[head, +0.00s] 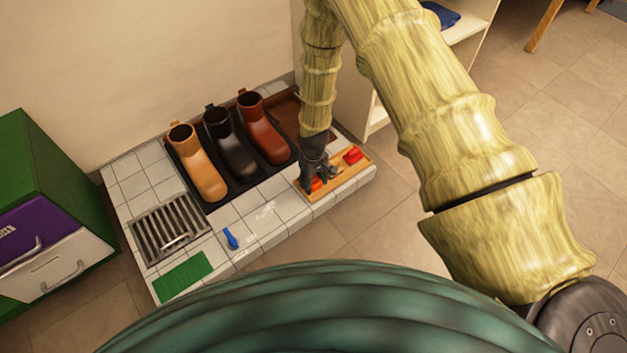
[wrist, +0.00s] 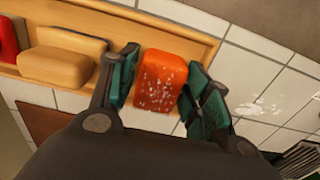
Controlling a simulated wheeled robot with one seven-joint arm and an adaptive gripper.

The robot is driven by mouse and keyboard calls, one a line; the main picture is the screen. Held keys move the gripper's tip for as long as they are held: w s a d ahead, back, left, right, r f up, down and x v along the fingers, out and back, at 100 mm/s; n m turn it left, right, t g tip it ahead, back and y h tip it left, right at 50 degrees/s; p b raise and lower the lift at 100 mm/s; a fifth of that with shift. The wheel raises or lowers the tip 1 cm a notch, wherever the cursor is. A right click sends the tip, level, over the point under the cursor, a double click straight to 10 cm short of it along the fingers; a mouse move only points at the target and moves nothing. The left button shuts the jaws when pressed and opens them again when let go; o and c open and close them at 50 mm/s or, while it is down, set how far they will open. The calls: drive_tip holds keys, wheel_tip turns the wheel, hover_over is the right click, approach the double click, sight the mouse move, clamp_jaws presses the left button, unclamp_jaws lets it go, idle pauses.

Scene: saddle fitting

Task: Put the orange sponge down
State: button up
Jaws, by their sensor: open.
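The orange sponge (wrist: 162,80) lies at one end of the wooden tray (wrist: 205,40), with white flecks on its face. In the head view the sponge (head: 316,184) is partly hidden by my gripper (head: 318,172). My gripper (wrist: 160,88) is open, with one finger on each side of the sponge. The left finger is close to the sponge's side, and I cannot tell if it touches. A small gap shows at parts of the right finger.
The tray also holds a tan block (wrist: 65,60) and a red item (head: 353,155). Three boots (head: 235,140) stand on a black mat on the tiled platform. A blue item (head: 231,238), green mat (head: 184,276) and metal grate (head: 170,228) lie left.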

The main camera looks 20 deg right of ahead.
sight(313, 179)
wheel_tip(313, 179, up, 12)
drive_tip(key=p, duration=0.6)
drive_tip(key=s+d+f+m, duration=0.1)
drive_tip(key=s+f, duration=0.2)
drive_tip(key=s, duration=0.7)
drive_tip(key=s+f+m, duration=0.1)
drive_tip(key=s+f, duration=0.3)
drive_tip(key=s, duration=0.7)
drive_tip(key=s+d+r+m, duration=0.2)
drive_tip(key=s, duration=1.3)
drive_tip(key=shift+d+r, duration=0.2)
drive_tip(key=shift+r, duration=0.05)
wheel_tip(313, 179, up, 38)
drive_tip(key=p, duration=3.8)
